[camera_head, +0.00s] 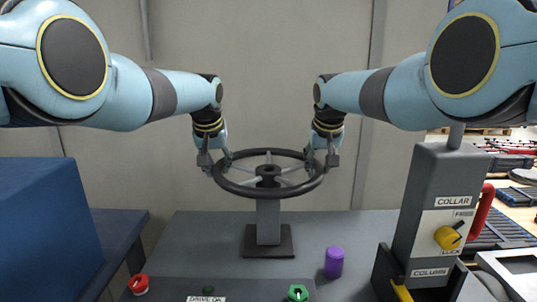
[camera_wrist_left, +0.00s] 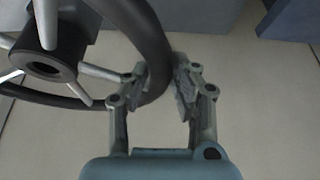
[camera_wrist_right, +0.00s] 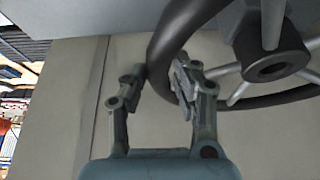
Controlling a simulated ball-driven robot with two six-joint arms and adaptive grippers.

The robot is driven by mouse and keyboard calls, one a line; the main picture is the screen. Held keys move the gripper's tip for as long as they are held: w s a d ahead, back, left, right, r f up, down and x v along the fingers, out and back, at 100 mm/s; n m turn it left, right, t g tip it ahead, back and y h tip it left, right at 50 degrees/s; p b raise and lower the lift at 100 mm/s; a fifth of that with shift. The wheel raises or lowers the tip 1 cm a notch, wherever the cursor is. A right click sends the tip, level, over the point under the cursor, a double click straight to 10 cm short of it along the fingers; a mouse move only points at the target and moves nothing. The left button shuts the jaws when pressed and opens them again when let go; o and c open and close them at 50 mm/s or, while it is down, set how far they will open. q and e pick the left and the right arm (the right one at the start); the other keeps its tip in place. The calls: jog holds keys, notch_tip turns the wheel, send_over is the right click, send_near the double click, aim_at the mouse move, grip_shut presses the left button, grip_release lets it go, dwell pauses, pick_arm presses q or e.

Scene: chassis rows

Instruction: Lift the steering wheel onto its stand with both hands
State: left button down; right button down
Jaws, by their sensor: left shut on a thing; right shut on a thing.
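A dark steering wheel (camera_head: 268,153) with pale spokes and a dark hub is roughly level at the top of a grey post stand (camera_head: 268,222) with a dark square base. The hub lines up with the post; whether it touches the post top I cannot tell. My left gripper (camera_head: 216,165) is shut on the wheel's left rim, which shows between its fingers in the left wrist view (camera_wrist_left: 160,85). My right gripper (camera_head: 322,160) is shut on the right rim, seen also in the right wrist view (camera_wrist_right: 160,78).
The stand is on a grey table (camera_head: 200,240). A grey collar column (camera_head: 425,220) with a yellow knob stands right; a blue box (camera_head: 45,225) is left.

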pick_arm(q)
jog(key=shift+w+a+f+b, duration=0.1)
jog(key=shift+a+f+b, duration=0.3)
jog(key=shift+f, duration=0.2)
pick_arm(e)
jog(key=shift+w+d+f, duration=0.1)
jog(key=shift+d+f, duration=0.3)
jog(key=shift+f, duration=0.2)
pick_arm(q)
jog(key=c, duration=1)
grip_release()
jog(key=shift+f, duration=0.1)
pick_arm(e)
jog(key=shift+a, duration=0.15)
pick_arm(q)
jog(key=shift+s+f, duration=0.1)
jog(key=shift+s, duration=0.15)
pick_arm(e)
jog(key=c, duration=1.5)
grip_release()
jog(key=shift+f, duration=0.1)
pick_arm(q)
jog(key=shift+w+d, duration=0.1)
jog(key=shift+d, duration=0.15)
pick_arm(e)
jog(key=o, duration=0.5)
jog(key=shift+o, duration=0.3)
